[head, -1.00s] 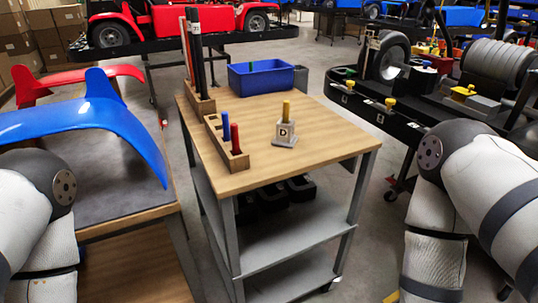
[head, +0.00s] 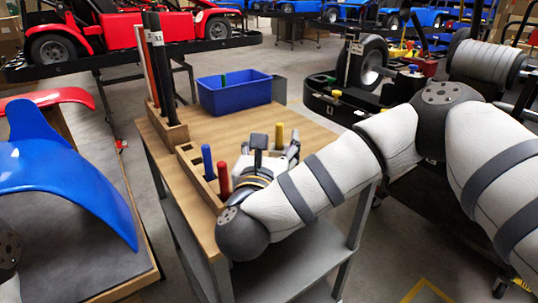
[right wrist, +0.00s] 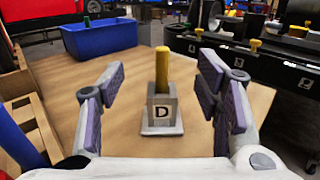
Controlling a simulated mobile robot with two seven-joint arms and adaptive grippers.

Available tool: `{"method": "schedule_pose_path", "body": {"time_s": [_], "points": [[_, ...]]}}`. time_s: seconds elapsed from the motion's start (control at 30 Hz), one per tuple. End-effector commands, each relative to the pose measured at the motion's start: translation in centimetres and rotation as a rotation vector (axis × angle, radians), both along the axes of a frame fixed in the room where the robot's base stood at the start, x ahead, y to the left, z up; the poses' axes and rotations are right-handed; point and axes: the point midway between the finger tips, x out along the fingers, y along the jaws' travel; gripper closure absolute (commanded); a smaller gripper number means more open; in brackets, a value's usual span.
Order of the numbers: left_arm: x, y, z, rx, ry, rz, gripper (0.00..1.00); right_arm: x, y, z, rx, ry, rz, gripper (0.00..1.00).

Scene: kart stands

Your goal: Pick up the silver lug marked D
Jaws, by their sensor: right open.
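The D-marked block (right wrist: 161,112) stands upright on the wooden table in the right wrist view, a grey holder on a flat base with a yellow peg (right wrist: 162,68) rising from it. In the head view the yellow peg (head: 279,134) shows beyond my right gripper, and the block below it is mostly hidden. My right gripper (right wrist: 163,84) is open, with one finger on each side of the block and visible gaps between. It also shows over the table in the head view (head: 272,147). My left gripper is out of view.
A wooden rack (head: 206,178) with a blue peg (head: 207,162) and a red peg (head: 223,178) stands left of my right gripper. A tall holder with dark rods (head: 160,70) and a blue bin (head: 236,92) stand behind. The table's right part is clear.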

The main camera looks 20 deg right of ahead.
Motion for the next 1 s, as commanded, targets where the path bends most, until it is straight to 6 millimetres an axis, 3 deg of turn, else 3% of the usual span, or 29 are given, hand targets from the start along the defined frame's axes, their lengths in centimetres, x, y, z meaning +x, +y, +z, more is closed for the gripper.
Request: {"method": "schedule_pose_path", "body": {"time_s": [0.03,0.23,0.63,0.9,1.0], "points": [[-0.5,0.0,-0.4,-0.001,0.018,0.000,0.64,0.0,0.1,-2.3,-0.003,0.016,0.002,0.42],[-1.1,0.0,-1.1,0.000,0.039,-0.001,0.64,0.0,0.1,-6.7,-0.004,0.013,0.003,0.42],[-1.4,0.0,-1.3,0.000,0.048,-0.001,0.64,6.2,-2.9,-6.2,-0.004,0.006,0.001,0.42],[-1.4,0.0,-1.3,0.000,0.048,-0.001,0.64,6.8,-3.1,-6.0,-0.004,0.006,0.004,0.42],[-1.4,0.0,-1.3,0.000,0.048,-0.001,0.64,6.8,-3.1,-6.0,-0.004,0.006,0.004,0.62]]}}
